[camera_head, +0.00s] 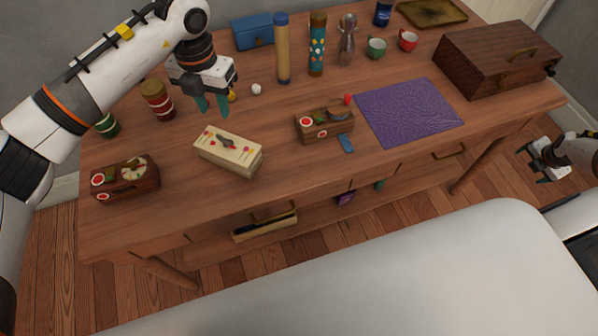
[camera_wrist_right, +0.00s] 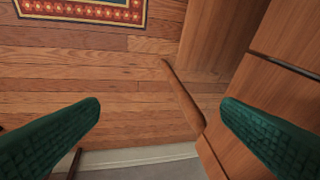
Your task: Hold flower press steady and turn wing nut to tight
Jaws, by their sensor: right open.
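The flower press (camera_head: 232,158) is a cream block with small flower prints, standing on the table left of centre in the head view. A dark grey wing nut (camera_head: 225,142) sits on its top. My left gripper (camera_head: 211,106) is above and behind the press, pointing down, its green fingers apart with nothing between them. It does not touch the press. My right gripper (camera_head: 533,166) is off the table's right side, far from the press. In the right wrist view its fingers (camera_wrist_right: 160,112) are wide apart and empty, over the floor.
Two small decorated boxes (camera_head: 126,179) (camera_head: 325,124) stand left and right of the press. A purple mat (camera_head: 408,110) and a brown wooden case (camera_head: 497,58) are to the right. Tall cylinders (camera_head: 283,50), cups (camera_head: 376,47) and a blue box (camera_head: 252,33) stand behind. A drawer (camera_head: 264,228) holds a dark item.

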